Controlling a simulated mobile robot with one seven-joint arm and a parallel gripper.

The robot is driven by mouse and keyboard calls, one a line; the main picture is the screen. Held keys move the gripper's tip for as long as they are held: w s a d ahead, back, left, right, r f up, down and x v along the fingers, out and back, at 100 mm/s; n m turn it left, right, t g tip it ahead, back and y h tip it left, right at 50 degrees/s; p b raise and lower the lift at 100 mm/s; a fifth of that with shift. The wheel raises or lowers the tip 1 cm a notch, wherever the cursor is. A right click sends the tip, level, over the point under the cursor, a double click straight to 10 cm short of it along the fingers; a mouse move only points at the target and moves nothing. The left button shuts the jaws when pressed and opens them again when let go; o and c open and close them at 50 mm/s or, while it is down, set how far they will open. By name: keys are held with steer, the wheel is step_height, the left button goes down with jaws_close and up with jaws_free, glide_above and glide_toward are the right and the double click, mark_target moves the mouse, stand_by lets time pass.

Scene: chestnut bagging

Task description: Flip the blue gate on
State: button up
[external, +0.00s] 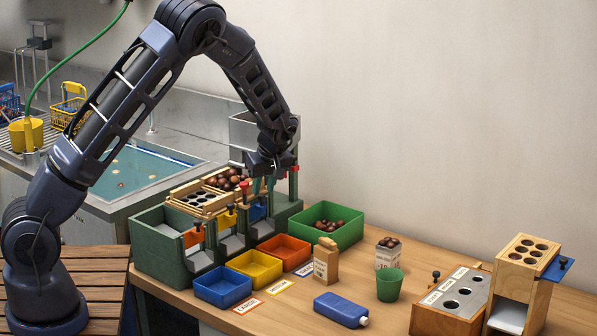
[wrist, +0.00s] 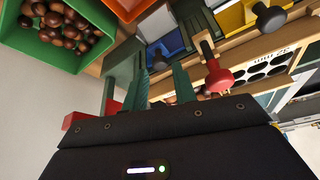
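The blue gate (external: 258,211) is a blue plate on the front of the green sorting stand (external: 160,229), at the right end of its row of gates. It also shows in the wrist view (wrist: 172,43) beyond my fingers. My gripper (external: 264,184) points down just above the blue gate, with its two teal fingers apart. In the wrist view, my gripper (wrist: 158,82) shows a gap between the fingers, with a dark knob (wrist: 160,61) seen past it. A red knob (wrist: 218,79) is beside the right finger. I cannot tell whether a finger touches anything.
The yellow gate (external: 226,217) and orange gate (external: 194,236) are to the left. A green bin (external: 350,231) of chestnuts stands right of the stand. Blue (external: 223,290), yellow (external: 254,270) and orange (external: 284,253) trays lie in front. A green post with a red top (external: 294,169) is close to my gripper.

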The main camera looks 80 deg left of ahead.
steer(key=shift+x, duration=1.05)
jaws_close()
steer(key=shift+r, duration=1.1)
jaws_free()
steer(key=v, duration=1)
steer(key=shift+d+r, duration=0.2)
steer(key=shift+r, duration=0.15)
